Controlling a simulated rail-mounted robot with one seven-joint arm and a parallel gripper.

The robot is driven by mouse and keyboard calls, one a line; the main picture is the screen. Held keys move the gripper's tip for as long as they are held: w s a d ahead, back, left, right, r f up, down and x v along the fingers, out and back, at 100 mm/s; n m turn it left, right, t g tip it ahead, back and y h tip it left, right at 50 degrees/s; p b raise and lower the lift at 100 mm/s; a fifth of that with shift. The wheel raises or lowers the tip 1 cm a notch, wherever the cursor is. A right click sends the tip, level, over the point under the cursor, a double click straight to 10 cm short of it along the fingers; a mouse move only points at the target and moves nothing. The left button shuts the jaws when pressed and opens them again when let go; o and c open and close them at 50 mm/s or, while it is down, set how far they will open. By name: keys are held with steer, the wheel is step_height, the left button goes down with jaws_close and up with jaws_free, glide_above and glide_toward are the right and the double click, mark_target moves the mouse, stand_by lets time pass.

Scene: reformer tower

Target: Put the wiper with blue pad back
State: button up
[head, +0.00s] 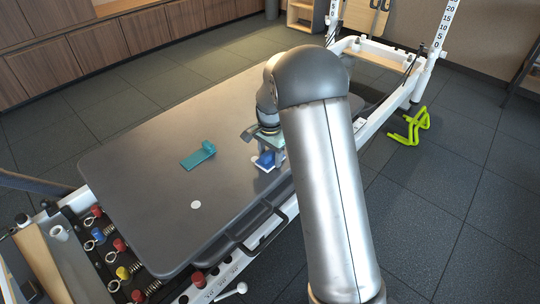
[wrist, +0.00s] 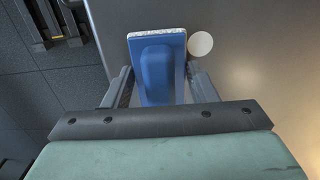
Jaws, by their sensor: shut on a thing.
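The wiper with the blue pad (wrist: 157,62) is between the fingers of my gripper (wrist: 160,88) in the wrist view, and the gripper is shut on it. A pale strip shows along its far edge. In the head view the blue wiper (head: 265,160) is at the right edge of the dark carriage top, partly hidden by my gripper (head: 268,150) and arm. I cannot tell whether it touches the surface. A second, teal wiper (head: 199,155) lies on the middle of the carriage top, apart from my gripper.
The dark carriage top (head: 150,165) is mostly clear. A white round spot (head: 195,205) lies near its front, and another white spot (wrist: 200,44) is beside the blue wiper. Coloured spring knobs (head: 122,272) line the front left. A lime green hurdle (head: 411,127) stands on the floor at right.

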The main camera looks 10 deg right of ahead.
mark_target(270, 151)
steer(key=shift+f, duration=0.15)
steer(key=o, duration=0.9)
step_height(270, 151, up, 12)
steer(key=p, duration=0.3)
steer(key=s+n, duration=0.3)
steer(key=s, duration=0.8)
steer(key=s+r+n, duration=0.1)
steer(key=s+n, duration=0.3)
steer(key=s, duration=0.6)
steer(key=s+n, duration=0.4)
steer(key=s, duration=0.7)
steer(key=shift+s+d+r+g, duration=0.2)
steer(key=shift+s+r+g, duration=0.1)
steer(key=shift+s, duration=0.05)
